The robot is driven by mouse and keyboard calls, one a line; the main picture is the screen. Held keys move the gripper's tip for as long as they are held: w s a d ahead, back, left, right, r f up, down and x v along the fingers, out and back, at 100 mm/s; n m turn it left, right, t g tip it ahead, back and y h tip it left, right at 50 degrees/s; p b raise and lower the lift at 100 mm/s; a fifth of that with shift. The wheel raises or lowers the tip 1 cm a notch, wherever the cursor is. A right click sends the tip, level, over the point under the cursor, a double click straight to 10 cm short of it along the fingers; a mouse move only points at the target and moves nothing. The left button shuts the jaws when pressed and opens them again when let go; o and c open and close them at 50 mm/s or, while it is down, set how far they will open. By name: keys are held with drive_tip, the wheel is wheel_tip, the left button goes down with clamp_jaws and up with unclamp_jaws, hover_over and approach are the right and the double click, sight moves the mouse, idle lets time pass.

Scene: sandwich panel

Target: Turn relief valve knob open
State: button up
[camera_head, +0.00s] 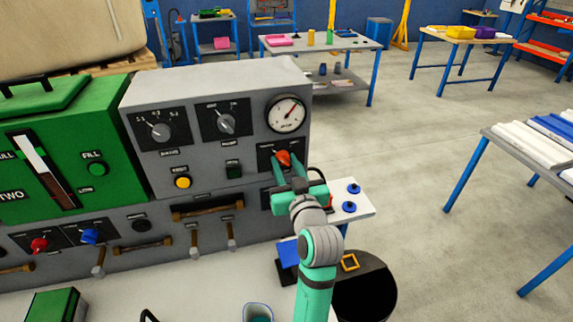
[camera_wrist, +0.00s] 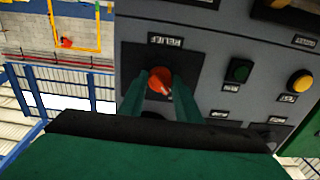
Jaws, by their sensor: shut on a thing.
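The relief valve knob is an orange-red knob (camera_head: 283,157) on a dark plate on the grey panel (camera_head: 185,85), below the round white gauge (camera_head: 287,114). In the wrist view the knob (camera_wrist: 160,79) sits under a RELIEF label (camera_wrist: 166,41). My gripper (camera_head: 283,168) reaches the panel from the front right. Its two green fingers (camera_wrist: 160,88) stand on either side of the knob and are shut on it. The lower part of the knob is partly hidden between the fingers. The knob's exact turn angle is hard to tell.
A yellow button (camera_head: 182,182) and a dark green button (camera_head: 233,172) sit left of the knob. Two dials are above them. A green unit (camera_head: 100,135) stands at left. A small white table (camera_head: 350,208) and a dark round bin (camera_head: 365,290) are at right, with open floor beyond.

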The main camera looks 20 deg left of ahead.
drive_tip(key=m, duration=0.9)
drive_tip(key=shift+r, duration=0.1)
drive_tip(key=m, duration=0.5)
drive_tip(key=shift+d+m, duration=0.1)
drive_tip(key=shift+m, duration=1.8)
drive_tip(key=o, duration=1.1)
drive_tip(key=shift+c, duration=0.2)
